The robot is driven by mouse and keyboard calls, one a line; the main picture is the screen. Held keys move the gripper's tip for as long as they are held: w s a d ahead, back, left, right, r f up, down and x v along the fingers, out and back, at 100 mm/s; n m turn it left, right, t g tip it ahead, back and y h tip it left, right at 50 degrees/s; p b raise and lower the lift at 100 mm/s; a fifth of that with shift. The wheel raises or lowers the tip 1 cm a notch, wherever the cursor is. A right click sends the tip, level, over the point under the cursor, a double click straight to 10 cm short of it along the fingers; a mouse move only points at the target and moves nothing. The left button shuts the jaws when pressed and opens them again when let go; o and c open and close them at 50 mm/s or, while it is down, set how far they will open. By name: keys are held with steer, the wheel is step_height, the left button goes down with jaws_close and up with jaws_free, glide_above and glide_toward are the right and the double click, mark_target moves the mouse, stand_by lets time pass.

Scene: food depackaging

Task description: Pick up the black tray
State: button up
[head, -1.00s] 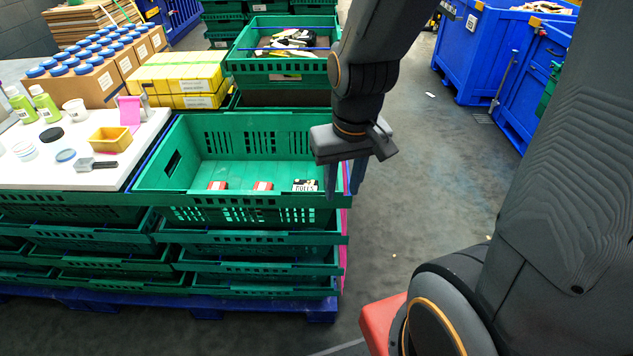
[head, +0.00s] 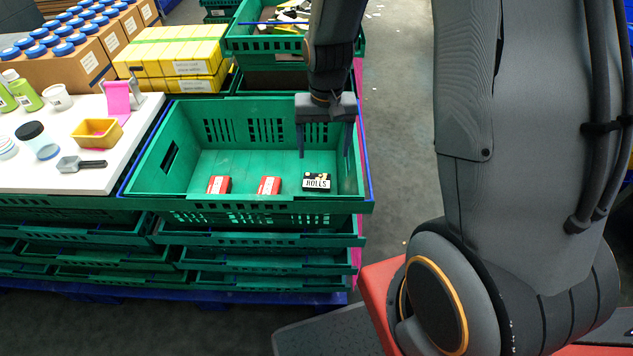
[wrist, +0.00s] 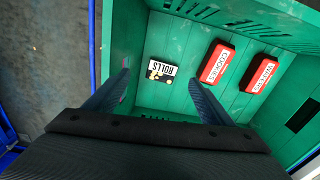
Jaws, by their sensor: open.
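The black tray (head: 316,181) is a small dark pack with a white label reading ROLLS. It lies on the floor of the green crate (head: 180,203), at its front right. In the wrist view the black tray (wrist: 160,76) shows between the fingertips, with its label upside down. My gripper (head: 325,154) is open and empty, pointing down over the right part of the crate. It is above the pack and apart from it. The wrist view shows both fingers of my gripper (wrist: 159,77), spread wider than the pack.
Two red packs, cookies (wrist: 217,63) and wafers (wrist: 261,75), lie beside the black tray in the crate. The crate walls rise around them. A white table (head: 85,180) with bottles and tubs adjoins on the left. Another filled crate (head: 245,45) stands behind.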

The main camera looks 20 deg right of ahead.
steer(key=m, duration=0.1)
glide_toward(317, 180)
steer(key=shift+s+g, duration=0.1)
steer(key=shift+g, duration=0.2)
steer(key=shift+m, duration=0.3)
steer(key=shift+w+f+p, duration=0.2)
steer(key=shift+f+p, duration=0.45)
steer(key=shift+f, duration=1.4)
steer(key=shift+w+f+p, duration=0.2)
steer(key=shift+f+p, duration=0.4)
steer(key=shift+f, duration=1.45)
steer(key=shift+c, duration=0.2)
steer(key=c, duration=0.8)
steer(key=shift+r, duration=0.1)
steer(key=shift+r+b, duration=1.3)
steer(key=shift+r, duration=3.65)
